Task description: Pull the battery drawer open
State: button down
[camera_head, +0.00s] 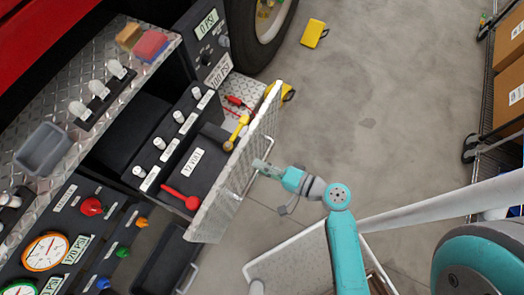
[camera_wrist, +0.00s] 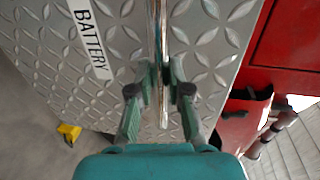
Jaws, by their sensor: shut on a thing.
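The battery drawer has a diamond-plate front (camera_head: 218,198) and stands out from the cabinet, with its inside showing. A black battery marked "12 VOLT" (camera_head: 190,168) and red and yellow tools lie inside it. In the wrist view the drawer front (camera_wrist: 210,40) carries a white BATTERY label (camera_wrist: 90,40). Its long metal bar handle (camera_wrist: 158,30) runs down the middle of that view. My gripper (camera_head: 262,166) is at the handle on the outer side of the front. In the wrist view my gripper (camera_wrist: 160,88) has its two fingers on either side of the bar, closed on it.
A control panel with gauges (camera_head: 46,252) is at the lower left. A shelf with boxes (camera_head: 508,85) stands at the right. A yellow block (camera_head: 314,33) lies on the floor. Open floor (camera_head: 390,110) spreads between.

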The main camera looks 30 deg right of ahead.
jog(key=c, duration=1.1)
grip_release()
jog(key=shift+f, duration=0.3)
jog(key=shift+r, duration=0.1)
jog(key=o, duration=0.5)
notch_tip(320, 180, up, 9)
jog(key=shift+w+d, duration=0.1)
jog(key=shift+d, duration=0.05)
jog(key=shift+r, duration=0.35)
jog(key=c, duration=0.5)
jog(key=shift+r, duration=0.2)
jog(key=shift+f, duration=0.1)
